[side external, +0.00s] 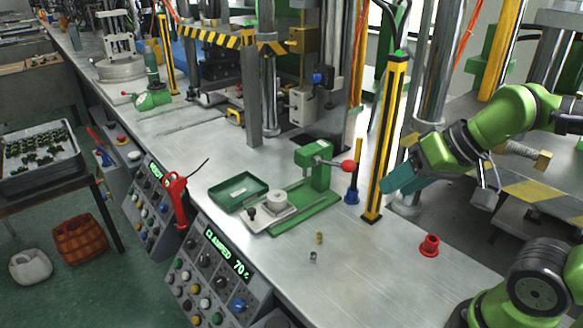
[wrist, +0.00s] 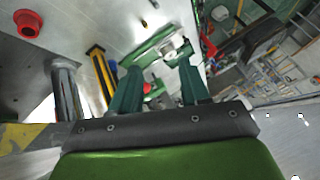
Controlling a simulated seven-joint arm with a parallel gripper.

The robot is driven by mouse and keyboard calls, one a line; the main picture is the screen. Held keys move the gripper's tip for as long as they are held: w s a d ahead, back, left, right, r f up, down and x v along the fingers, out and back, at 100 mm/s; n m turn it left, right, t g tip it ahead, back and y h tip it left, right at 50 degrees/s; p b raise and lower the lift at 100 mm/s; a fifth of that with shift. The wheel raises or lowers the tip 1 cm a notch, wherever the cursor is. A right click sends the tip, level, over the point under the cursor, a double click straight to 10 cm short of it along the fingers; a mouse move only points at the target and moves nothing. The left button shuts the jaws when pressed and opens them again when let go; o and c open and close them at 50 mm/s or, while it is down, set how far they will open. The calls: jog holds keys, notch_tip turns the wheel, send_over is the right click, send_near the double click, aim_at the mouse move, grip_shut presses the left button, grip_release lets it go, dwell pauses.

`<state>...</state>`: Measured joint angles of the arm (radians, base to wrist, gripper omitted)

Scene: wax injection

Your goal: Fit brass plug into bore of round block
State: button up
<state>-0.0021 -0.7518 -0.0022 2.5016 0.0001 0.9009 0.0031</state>
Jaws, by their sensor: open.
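The small brass plug (side external: 319,238) stands on the bare metal bench, beside a small grey cylinder (side external: 312,257). The pale round block (side external: 276,201) sits on a light plate at the foot of the green clamp fixture (side external: 318,170). My gripper (side external: 398,178) hangs right of the yellow-black post, above the bench and well apart from plug and block. In the wrist view its two teal fingers (wrist: 157,82) are spread with nothing held between them. The green fixture lies beyond the fingertips there.
A yellow-black post (side external: 390,140) stands between my gripper and the fixture. A red flanged piece (side external: 430,245) is on the bench at right. A green tray (side external: 239,191) lies left of the block, and a blue-based tool (side external: 352,185) stands behind. The front bench is mostly clear.

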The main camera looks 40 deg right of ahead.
jog(key=n+g+h, duration=0.2)
jog(key=n+g, duration=0.3)
jog(key=g, duration=0.2)
send_over(319, 234)
notch_tip(319, 234, down, 6)
jog(key=f, duration=1.1)
jog(key=shift+s+a, duration=0.1)
jog(key=shift+s, duration=0.1)
jog(key=shift+w+f, duration=0.15)
jog(key=shift+f, duration=1.4)
jog(key=shift+w+f, duration=0.1)
jog(key=shift+f, duration=1.4)
grip_shut()
